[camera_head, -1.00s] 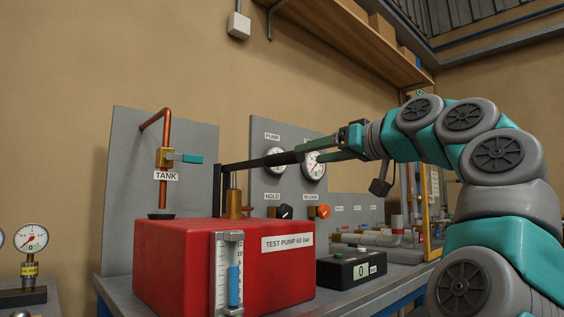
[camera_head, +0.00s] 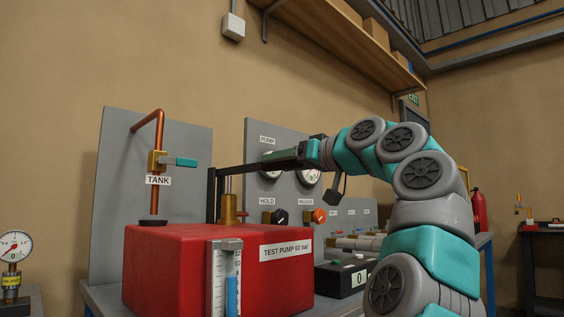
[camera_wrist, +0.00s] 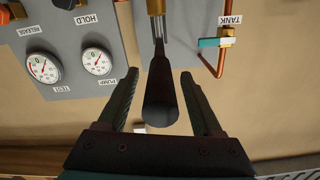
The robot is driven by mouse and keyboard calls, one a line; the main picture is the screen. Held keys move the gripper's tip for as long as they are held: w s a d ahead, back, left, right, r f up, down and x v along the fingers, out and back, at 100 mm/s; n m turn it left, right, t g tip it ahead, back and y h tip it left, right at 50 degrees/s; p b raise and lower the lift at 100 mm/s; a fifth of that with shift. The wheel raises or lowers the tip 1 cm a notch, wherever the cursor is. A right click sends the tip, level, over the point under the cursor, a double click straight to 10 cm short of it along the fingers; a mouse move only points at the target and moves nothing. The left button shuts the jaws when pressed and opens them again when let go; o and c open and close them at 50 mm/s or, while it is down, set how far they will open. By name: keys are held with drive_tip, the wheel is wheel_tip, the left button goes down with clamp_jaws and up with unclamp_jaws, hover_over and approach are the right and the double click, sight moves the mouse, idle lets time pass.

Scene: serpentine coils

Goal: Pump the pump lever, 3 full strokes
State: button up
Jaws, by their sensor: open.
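The pump lever (camera_head: 238,168) is a dark bar running right from the pivot post on the red test pump (camera_head: 180,262), slightly raised toward its outer end. In the wrist view the lever's thick dark grip (camera_wrist: 160,100) lies between the two fingers of my gripper (camera_wrist: 158,75). The fingers are open, with a visible gap on each side of the grip. In the head view my gripper (camera_head: 268,158) overlaps the lever's outer end, which is partly hidden. A brass pump rod (camera_head: 228,205) stands under the lever.
A panel behind carries the pump gauge (camera_wrist: 97,62), test gauge (camera_wrist: 43,67), black hold knob (camera_head: 280,217) and orange release knob (camera_head: 319,215). A tank valve (camera_head: 180,162) with teal handle stands left. A black readout box (camera_head: 345,278) shows 0.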

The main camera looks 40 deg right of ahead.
drive_tip(key=shift+w, duration=0.1)
clamp_jaws()
idle(0.5)
idle(0.9)
